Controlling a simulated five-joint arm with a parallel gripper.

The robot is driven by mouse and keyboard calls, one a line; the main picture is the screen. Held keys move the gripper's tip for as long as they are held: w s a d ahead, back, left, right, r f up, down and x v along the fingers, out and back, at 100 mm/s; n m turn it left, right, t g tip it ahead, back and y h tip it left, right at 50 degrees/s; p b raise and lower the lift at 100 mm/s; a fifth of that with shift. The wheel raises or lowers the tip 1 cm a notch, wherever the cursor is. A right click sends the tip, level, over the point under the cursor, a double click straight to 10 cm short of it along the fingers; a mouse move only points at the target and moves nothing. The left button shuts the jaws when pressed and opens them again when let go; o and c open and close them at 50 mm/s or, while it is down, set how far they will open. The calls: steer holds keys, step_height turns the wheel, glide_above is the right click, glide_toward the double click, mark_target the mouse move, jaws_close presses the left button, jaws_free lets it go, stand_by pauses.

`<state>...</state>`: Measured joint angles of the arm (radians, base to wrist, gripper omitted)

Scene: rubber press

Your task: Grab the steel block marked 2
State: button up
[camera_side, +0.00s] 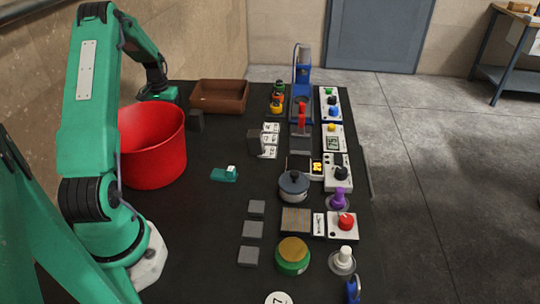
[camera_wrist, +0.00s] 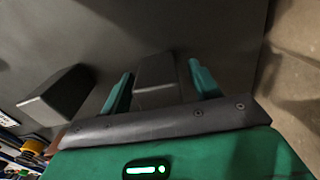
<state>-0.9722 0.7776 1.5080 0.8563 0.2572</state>
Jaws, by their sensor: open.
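In the wrist view my gripper (camera_wrist: 160,70) is open, with one green finger on each side of a grey block (camera_wrist: 156,72). Whether the fingers touch that block cannot be told. A second dark block (camera_wrist: 58,94) lies to the left. In the side view my gripper (camera_side: 157,90) is at the upper left, beyond the red bin; its fingertips are unclear. A dark block (camera_side: 196,121) stands right of the bin, and another (camera_side: 254,143) stands beside several white numbered cards (camera_side: 270,139). No number is readable on any block.
The red bin (camera_side: 152,146) stands close to my arm, and a brown tray (camera_side: 219,96) lies near my gripper. Several grey square pads (camera_side: 252,230), a pot (camera_side: 293,186), a blue press (camera_side: 302,70) and control boxes fill the right side. The mat's middle is mostly clear around a small green object (camera_side: 223,174).

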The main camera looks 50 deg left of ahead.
steer(key=shift+f, duration=0.25)
steer(key=shift+c, duration=0.2)
jaws_close()
steer(key=shift+r, duration=0.15)
